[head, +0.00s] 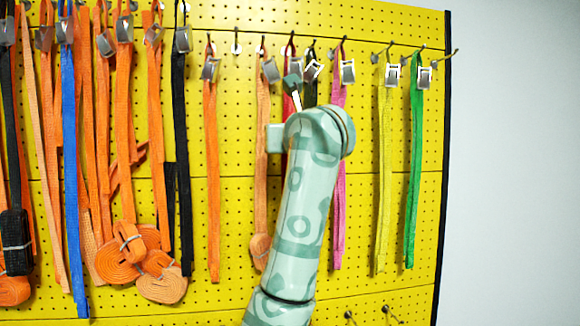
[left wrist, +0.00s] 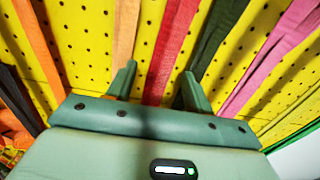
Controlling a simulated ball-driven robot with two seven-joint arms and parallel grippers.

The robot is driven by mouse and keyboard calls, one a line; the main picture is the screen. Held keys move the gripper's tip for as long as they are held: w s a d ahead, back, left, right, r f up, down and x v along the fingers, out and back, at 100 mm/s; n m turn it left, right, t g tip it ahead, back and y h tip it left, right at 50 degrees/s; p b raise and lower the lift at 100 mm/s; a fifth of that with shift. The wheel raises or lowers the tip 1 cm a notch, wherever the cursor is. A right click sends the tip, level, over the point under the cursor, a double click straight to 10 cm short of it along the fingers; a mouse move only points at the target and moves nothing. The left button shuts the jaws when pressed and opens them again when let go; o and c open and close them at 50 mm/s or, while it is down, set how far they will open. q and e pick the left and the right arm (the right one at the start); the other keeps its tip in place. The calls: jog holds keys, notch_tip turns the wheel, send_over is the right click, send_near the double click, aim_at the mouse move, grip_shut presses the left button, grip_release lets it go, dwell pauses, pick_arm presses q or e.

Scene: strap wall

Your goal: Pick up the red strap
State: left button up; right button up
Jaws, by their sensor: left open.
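The red strap (head: 287,106) hangs from a hook on the yellow pegboard in the head view, mostly hidden behind my left arm. In the left wrist view the red strap (left wrist: 168,50) runs down between the two fingers of my left gripper (left wrist: 158,72). The fingers are open and apart, one on each side of the strap; I cannot tell whether either touches it. In the head view my left gripper (head: 293,84) is small and partly hidden by its own wrist. My right gripper is not in view.
A light orange strap (left wrist: 125,30) hangs just left of the red one and a dark strap (left wrist: 218,35) just right. A pink strap (head: 338,190), a yellow strap (head: 383,180) and a green strap (head: 413,170) hang farther right. Several orange straps crowd the left.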

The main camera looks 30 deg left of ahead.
pick_arm(q)
jog(key=shift+w+a, duration=0.15)
jog(key=c, duration=0.5)
grip_shut()
